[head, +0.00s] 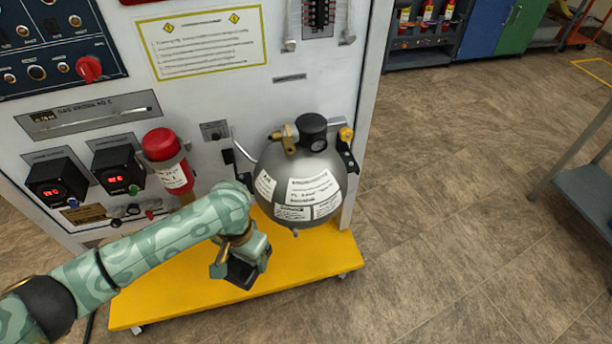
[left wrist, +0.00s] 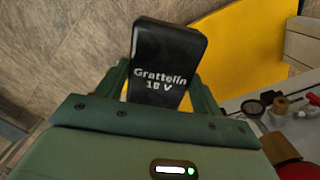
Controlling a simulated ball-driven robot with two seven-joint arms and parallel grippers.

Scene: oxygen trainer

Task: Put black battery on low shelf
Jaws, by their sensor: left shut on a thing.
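The black battery (left wrist: 166,62), marked "Grattelin 18 V", is between the fingers of my left gripper (left wrist: 163,92) in the left wrist view. In the head view the left gripper (head: 241,262) is shut on the battery (head: 243,273), which shows as a dark block at its lower end. The gripper is over the low yellow shelf (head: 180,298) at the foot of the trainer panel. The height of the battery above the shelf is hard to tell. My right gripper is not in view.
A grey round tank (head: 305,180) hangs on the white panel (head: 290,92), just above and right of my left gripper. A red cylinder (head: 165,160) and black boxes with red displays (head: 57,185) are to the left. Open floor (head: 450,210) lies to the right.

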